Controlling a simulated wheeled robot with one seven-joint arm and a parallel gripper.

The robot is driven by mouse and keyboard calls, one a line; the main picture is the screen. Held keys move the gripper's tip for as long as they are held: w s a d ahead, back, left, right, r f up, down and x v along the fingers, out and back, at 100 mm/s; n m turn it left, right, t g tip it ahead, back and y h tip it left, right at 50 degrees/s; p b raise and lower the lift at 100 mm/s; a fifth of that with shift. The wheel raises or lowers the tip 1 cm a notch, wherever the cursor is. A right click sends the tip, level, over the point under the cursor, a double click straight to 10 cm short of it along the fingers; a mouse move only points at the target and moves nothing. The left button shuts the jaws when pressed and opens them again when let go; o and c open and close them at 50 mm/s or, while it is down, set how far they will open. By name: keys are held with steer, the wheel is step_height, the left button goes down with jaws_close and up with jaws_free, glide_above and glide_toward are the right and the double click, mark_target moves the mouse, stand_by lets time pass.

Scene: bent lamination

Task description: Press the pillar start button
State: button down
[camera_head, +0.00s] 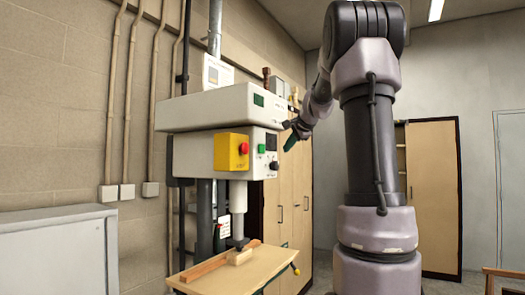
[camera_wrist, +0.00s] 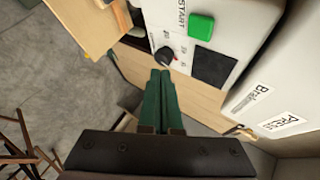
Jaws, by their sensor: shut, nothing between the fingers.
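The pillar machine (camera_head: 205,150) stands left of centre in the head view, with a pale grey head on a column. A small green button (camera_head: 261,148) is on its front panel, right of a yellow box with a red button (camera_head: 243,148). In the wrist view the green square button (camera_wrist: 201,26) sits beside the word START, above a dark knob (camera_wrist: 164,56) and a black panel (camera_wrist: 212,67). My gripper (camera_wrist: 161,74) has green fingers closed together, empty, their tips near the knob and below the button in the picture. In the head view my gripper (camera_head: 291,142) is right of the panel.
A wooden table (camera_head: 235,270) with wood pieces is under the machine's spindle. A grey cabinet (camera_head: 55,250) stands at the left, and wooden cupboards (camera_head: 433,190) are behind. A labelled white housing (camera_wrist: 275,90) is close on the right in the wrist view.

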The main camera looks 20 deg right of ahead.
mark_target(264, 152)
steer(key=w+a, duration=0.4)
steer(key=w, duration=0.2)
steer(key=shift+a, duration=0.25)
stand_by(1.9)
steer(key=shift+w+a, duration=0.25)
steer(key=shift+w, duration=0.05)
steer(key=shift+w+a, duration=0.35)
stand_by(0.8)
steer(key=shift+s+d, duration=0.6)
steer(key=shift+s, duration=0.1)
steer(key=shift+s+d, duration=0.75)
steer(key=shift+s, duration=0.25)
steer(key=shift+s+d, duration=0.75)
steer(key=shift+s, duration=0.25)
